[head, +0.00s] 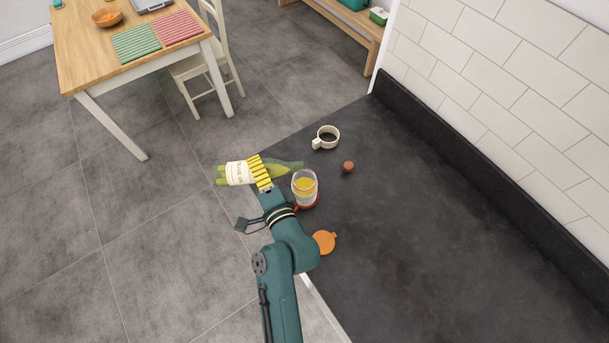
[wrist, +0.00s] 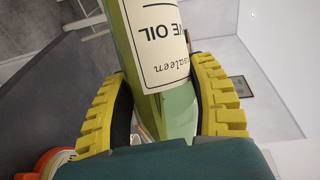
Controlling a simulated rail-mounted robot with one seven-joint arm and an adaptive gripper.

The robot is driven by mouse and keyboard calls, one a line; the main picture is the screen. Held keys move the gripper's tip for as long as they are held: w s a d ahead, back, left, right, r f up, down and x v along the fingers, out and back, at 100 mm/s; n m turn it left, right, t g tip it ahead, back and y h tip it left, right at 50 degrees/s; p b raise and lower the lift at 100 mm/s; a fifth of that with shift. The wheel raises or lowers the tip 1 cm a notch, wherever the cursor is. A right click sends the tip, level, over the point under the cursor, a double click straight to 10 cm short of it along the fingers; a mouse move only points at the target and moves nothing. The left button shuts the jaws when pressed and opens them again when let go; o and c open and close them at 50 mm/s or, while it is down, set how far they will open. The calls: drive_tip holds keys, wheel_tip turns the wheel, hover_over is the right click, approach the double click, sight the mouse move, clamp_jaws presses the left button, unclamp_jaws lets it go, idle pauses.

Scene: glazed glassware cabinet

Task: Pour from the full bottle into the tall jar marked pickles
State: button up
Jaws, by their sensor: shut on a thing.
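My gripper (head: 261,172) is shut on a green glass bottle (head: 225,175) with a white label. In the wrist view the bottle (wrist: 160,60) sits between the yellow ridged fingers, and its label reads in part "OIL". The bottle lies close to level in the head view, its neck pointing right. The neck end is by the upper rim of a clear jar (head: 305,187) on the dark counter. The jar holds yellow contents and has a pale label that I cannot read. I cannot tell whether liquid is flowing.
On the counter (head: 420,230) a cream mug (head: 327,137) with dark contents and a small brown ball-like object (head: 348,166) stand beyond the jar. An orange lid-like disc (head: 324,242) lies nearer my arm. The counter's right part is clear. A wooden table (head: 85,45) stands far left.

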drive_tip(key=shift+r, duration=0.35)
